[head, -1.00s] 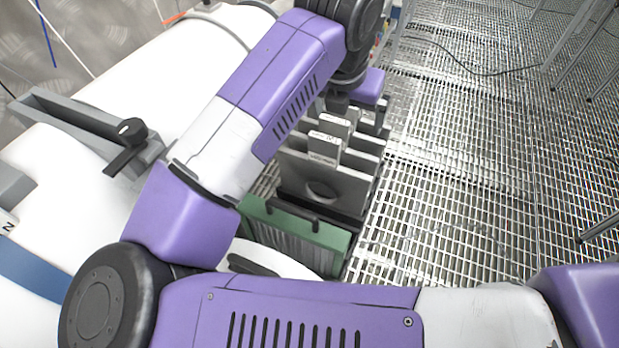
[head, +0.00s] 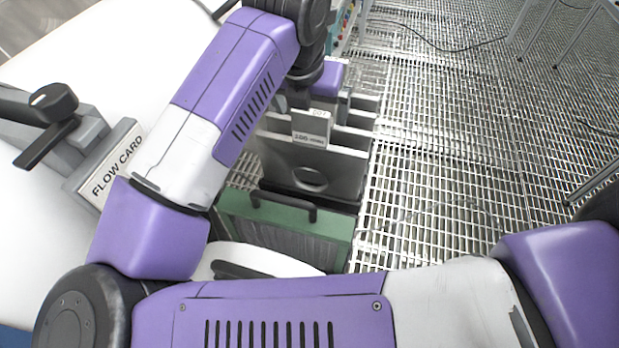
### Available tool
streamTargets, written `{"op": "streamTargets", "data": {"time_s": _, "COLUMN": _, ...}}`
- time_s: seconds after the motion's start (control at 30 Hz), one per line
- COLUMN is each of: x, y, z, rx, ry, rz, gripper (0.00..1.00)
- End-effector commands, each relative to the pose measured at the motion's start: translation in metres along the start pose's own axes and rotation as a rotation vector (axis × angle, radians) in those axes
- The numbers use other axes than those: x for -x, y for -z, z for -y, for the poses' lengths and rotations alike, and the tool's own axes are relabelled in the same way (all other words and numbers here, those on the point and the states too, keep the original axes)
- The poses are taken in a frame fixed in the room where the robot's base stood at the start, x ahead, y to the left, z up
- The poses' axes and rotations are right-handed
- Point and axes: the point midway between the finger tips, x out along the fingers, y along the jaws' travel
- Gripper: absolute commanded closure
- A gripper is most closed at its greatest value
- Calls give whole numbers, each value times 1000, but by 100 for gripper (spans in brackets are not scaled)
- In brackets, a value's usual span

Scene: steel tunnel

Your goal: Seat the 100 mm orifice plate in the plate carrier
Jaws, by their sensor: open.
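A grey plate with a round hole (head: 310,178) stands upright in a rack, with a tab (head: 311,137) whose label seems to read 100 mm. Other grey plates stand behind it, one with a tab partly hidden by my gripper. My gripper (head: 298,100) is open, just above and behind the front tab; its fingers are small and dark here, and I cannot tell whether they touch a tab. A grey housing with a black lever knob (head: 54,104) sits on the white pipe at left and may be the plate carrier; its slot is largely cut off by the frame.
A green-framed filter (head: 283,212) with a black handle stands in front of the plates. A label reading FLOW CARD (head: 117,172) is beside the housing on the white pipe (head: 75,55). Open steel grating (head: 450,150) lies to the right, with thin metal legs and a cable.

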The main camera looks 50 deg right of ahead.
Motion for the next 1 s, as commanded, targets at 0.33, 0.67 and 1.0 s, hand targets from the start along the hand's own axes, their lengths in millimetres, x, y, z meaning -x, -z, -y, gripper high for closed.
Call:
{"op": "streamTargets", "data": {"time_s": 0.33, "x": -29, "y": 0, "z": 0, "rx": 1, "ry": 2, "rz": 0, "gripper": 2}}
{"op": "streamTargets", "data": {"time_s": 0.67, "x": -72, "y": -2, "z": -6, "rx": 1, "ry": 3, "rz": 0, "gripper": 2}}
{"op": "streamTargets", "data": {"time_s": 1.0, "x": -80, "y": -2, "z": -6, "rx": -1, "ry": 0, "rz": 0, "gripper": 2}}
